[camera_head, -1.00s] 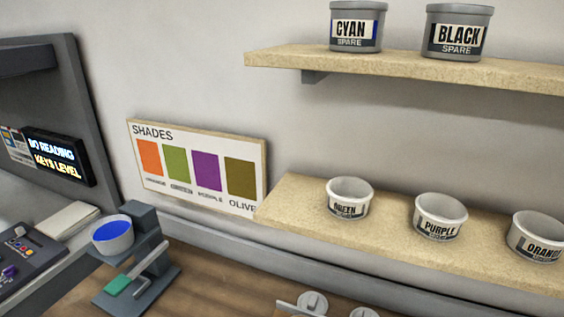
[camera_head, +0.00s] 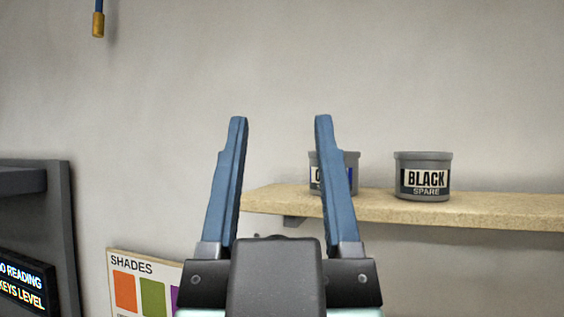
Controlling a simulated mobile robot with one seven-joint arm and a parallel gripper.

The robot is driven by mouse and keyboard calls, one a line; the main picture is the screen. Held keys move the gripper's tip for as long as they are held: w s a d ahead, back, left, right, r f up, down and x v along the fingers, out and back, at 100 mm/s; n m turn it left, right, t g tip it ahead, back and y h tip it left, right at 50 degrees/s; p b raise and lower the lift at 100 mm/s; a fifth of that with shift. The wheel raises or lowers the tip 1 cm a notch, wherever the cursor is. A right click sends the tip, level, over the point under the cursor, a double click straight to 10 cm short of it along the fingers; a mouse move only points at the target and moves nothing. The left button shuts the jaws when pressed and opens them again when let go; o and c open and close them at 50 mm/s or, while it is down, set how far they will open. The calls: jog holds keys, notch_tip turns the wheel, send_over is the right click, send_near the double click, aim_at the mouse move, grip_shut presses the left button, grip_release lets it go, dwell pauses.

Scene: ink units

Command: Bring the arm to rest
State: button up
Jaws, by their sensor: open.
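My gripper (camera_head: 281,128) is in the middle of the head view, its two blue fingers pointing up and spread wide apart. The right finger covers part of the cyan spare tub on the shelf behind. My wrist fills the bottom middle of the view. The rest of my arm is out of view.
A wooden shelf (camera_head: 480,210) on the right holds the black spare tub (camera_head: 422,178) and the partly hidden cyan spare tub (camera_head: 316,177). A shades chart (camera_head: 139,262) and a lit display (camera_head: 20,287) are at lower left.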

jog(key=shift+s+r, duration=0.2)
notch_tip(320, 180, down, 6)
jog(key=b, duration=0.6)
dwell(0.6)
